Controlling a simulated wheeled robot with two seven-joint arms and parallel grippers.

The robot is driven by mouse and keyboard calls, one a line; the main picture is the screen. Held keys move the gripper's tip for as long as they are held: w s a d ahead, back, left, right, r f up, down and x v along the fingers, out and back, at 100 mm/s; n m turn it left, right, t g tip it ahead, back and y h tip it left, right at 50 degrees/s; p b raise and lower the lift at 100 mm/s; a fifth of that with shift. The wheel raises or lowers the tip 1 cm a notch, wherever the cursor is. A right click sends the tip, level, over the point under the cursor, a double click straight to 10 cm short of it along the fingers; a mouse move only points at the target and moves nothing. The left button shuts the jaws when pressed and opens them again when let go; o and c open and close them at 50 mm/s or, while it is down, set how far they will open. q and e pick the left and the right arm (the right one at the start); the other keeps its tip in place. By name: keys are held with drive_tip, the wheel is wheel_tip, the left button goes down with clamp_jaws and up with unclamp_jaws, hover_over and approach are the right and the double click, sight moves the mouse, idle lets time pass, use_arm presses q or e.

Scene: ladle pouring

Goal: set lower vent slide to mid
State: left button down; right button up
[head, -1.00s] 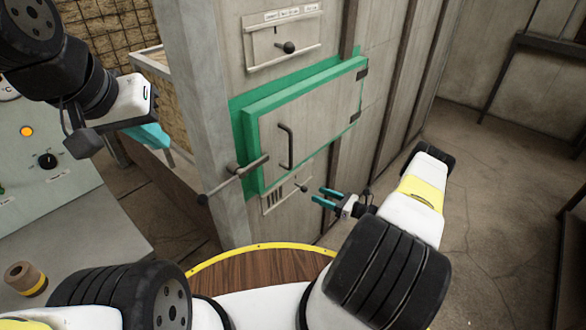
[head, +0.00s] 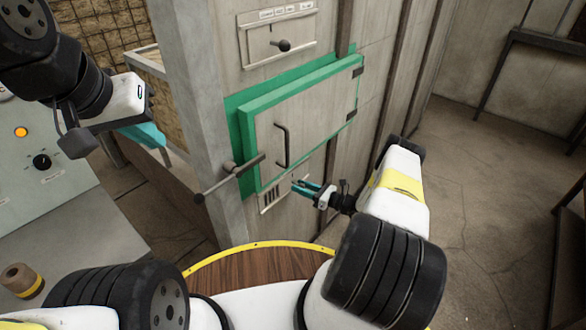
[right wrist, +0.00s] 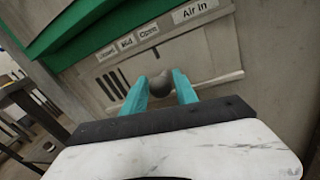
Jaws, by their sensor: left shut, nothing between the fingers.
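The lower vent plate (head: 272,197) is below the green-framed door. In the right wrist view its labels (right wrist: 127,42) read Closed, Mid and Open, with "Air in" to the right. The slide's round grey knob (right wrist: 160,83) is right of several dark vent slots; I cannot tell exactly which label it lines up with. My right gripper (head: 300,186) is open at the plate, its teal fingertips (right wrist: 160,90) on either side of the knob; contact is unclear. My left gripper (head: 150,136) is shut and empty, away to the left.
The green-framed door (head: 300,115) with its handle is just above, and a lever bar (head: 228,180) sticks out at its left. An upper vent plate (head: 262,45) has a similar knob. A control panel (head: 45,190) is at left.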

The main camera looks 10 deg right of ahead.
clamp_jaws()
idle(1.1)
